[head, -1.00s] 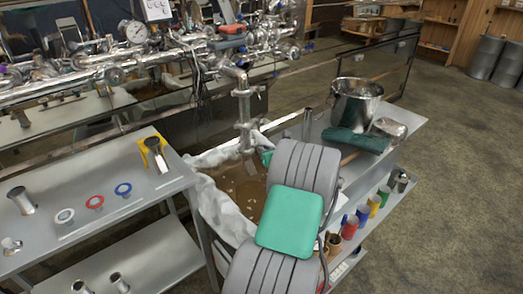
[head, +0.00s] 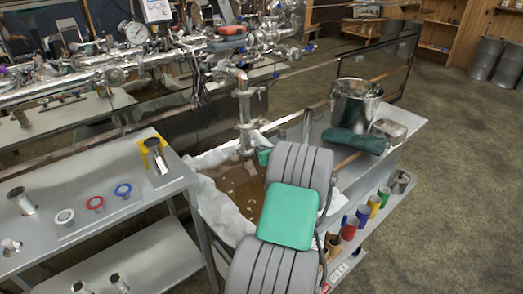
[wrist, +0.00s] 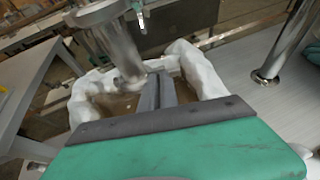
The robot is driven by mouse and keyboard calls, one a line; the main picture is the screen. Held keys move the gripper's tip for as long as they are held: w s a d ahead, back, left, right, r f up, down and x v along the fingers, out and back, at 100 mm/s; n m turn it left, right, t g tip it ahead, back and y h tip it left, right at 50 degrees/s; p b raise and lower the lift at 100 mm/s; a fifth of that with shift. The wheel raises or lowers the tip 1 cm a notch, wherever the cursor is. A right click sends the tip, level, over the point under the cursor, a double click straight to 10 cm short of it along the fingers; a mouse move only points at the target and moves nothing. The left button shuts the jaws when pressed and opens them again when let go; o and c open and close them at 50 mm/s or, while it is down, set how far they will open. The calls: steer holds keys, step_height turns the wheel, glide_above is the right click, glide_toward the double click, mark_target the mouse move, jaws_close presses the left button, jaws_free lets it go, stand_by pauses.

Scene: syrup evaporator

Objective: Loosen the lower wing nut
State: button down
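A vertical steel pipe (head: 244,108) with clamps hangs from the pipework over the cloth-lined tank in the head view. The lower clamp (head: 246,126) sits near the pipe's lower end; its wing nut is too small to make out clearly. In the wrist view the pipe (wrist: 122,45) stands at upper left, with a small metal fitting (wrist: 139,12) beside it. My gripper (wrist: 158,82) points over the tank, to the right of the pipe and apart from it. Its grey fingers appear close together with nothing visible between them; whether a gap remains is unclear. In the head view my arm mostly hides it.
The tank (head: 232,185) holds brown liquid below the pipe. A left metal bench (head: 100,180) carries coloured rings and short pipe pieces. The right cart (head: 395,148) holds a steel bucket (head: 355,102) and a green cloth (head: 355,140).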

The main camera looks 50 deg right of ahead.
steer(key=shift+w+a+n+g+h, duration=0.15)
steer(key=shift+a+n+g+h, duration=0.2)
steer(key=shift+n+h, duration=0.55)
steer(key=c, duration=1.9)
jaws_free()
